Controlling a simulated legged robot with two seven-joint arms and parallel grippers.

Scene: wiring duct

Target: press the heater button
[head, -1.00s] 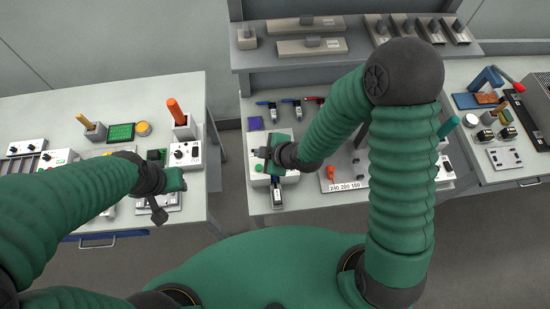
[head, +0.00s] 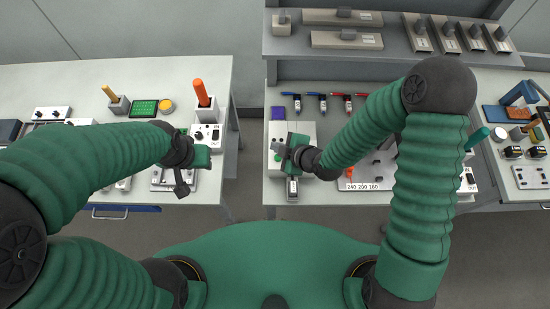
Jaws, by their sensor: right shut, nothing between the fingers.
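No heater button can be made out for certain in the head view. A pale box (head: 308,132) stands at the left of the middle bench, and my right gripper (head: 277,147) is over it. The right gripper is shut and empty, and it hides part of the box top. Whether it touches the box cannot be told. A plate marked "240 200 160" (head: 365,185) lies to the right, partly behind my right arm. My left gripper (head: 203,157) is over the right edge of the left bench, and its fingers are not clear.
A dark device with a white label (head: 292,188) is at the box's front. A shelf (head: 385,55) crosses the back. An orange-handled tool (head: 202,93) stands on the left bench (head: 60,80). A gap separates the benches.

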